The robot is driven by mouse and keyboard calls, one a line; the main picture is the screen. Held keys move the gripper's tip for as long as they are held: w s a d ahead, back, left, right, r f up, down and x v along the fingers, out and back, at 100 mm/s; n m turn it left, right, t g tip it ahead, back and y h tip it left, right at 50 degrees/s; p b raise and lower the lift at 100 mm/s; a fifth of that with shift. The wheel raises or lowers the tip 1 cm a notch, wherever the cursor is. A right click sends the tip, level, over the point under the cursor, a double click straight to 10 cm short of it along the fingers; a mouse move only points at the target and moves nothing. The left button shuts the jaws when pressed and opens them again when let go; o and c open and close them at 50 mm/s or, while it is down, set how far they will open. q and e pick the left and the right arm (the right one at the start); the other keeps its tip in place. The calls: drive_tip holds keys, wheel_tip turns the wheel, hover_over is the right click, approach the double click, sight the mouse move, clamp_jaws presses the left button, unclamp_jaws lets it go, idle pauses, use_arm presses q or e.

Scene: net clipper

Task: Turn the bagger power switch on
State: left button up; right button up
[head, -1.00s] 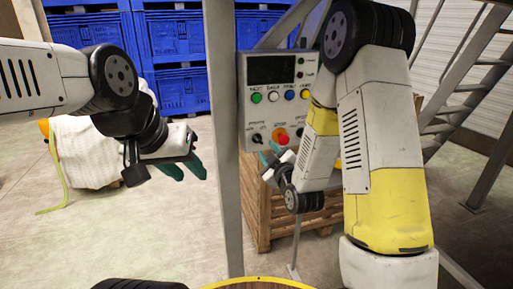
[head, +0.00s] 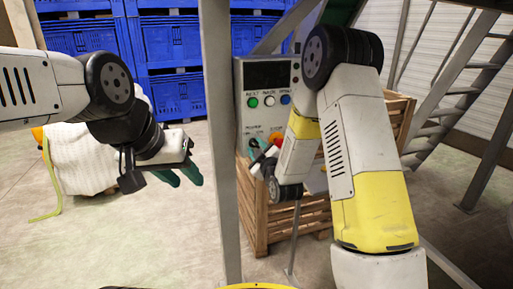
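The grey bagger control panel (head: 241,112) stands upright just right of the metal post. The "POWER" label shows at its lower left, and the switch below it is mostly hidden by my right gripper. My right gripper (head: 265,143) is in front of the panel's lower part. Its teal fingertips look apart, one near the power switch area and one farther right; I cannot tell whether they touch the switch. My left gripper (head: 180,176) is open and empty, left of the post, with its teal fingers pointing down and right.
A grey metal post (head: 218,150) stands between my two grippers. A wooden crate (head: 310,222) is below and behind the panel. Blue crates (head: 175,45) are stacked at the back, and metal stairs (head: 450,110) rise at right. A white sack (head: 80,160) lies at left.

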clamp_jaws()
drive_tip(key=shift+m, duration=0.3)
drive_tip(key=m, duration=0.4)
drive_tip(key=shift+d, duration=0.15)
drive_tip(key=m, duration=0.5)
drive_tip(key=shift+d, duration=0.1)
drive_tip(key=m, duration=0.4)
drive_tip(key=shift+w, duration=0.1)
drive_tip(key=shift+d+m, duration=0.1)
drive_tip(key=shift+m, duration=2)
drive_tip(key=shift+f, duration=0.1)
unclamp_jaws()
